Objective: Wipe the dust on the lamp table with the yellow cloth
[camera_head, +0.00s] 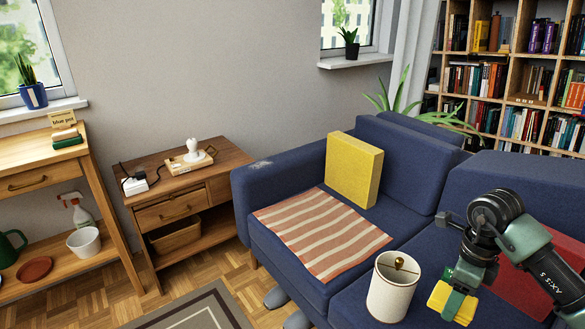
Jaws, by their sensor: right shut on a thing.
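The lamp table (222,162) is a wooden side table with a drawer and a lower shelf, left of the blue sofa. On its top are a wooden tray (180,168) with a small white bulb-like object (193,148) and a white box (134,186) with a black cord. I cannot clearly make out dust on the bare wood. My right gripper (455,303) is shut on the yellow cloth (440,296), held over the sofa at lower right, well away from the table. The gripper partly hides the cloth. My left gripper is out of view.
The blue sofa (285,190) carries a yellow cushion (353,168), a striped cloth (320,232) and a red item (530,277). A white lampshade (392,287) stands beside my gripper. A wooden shelf unit (95,180) is left. Open floor lies before the table.

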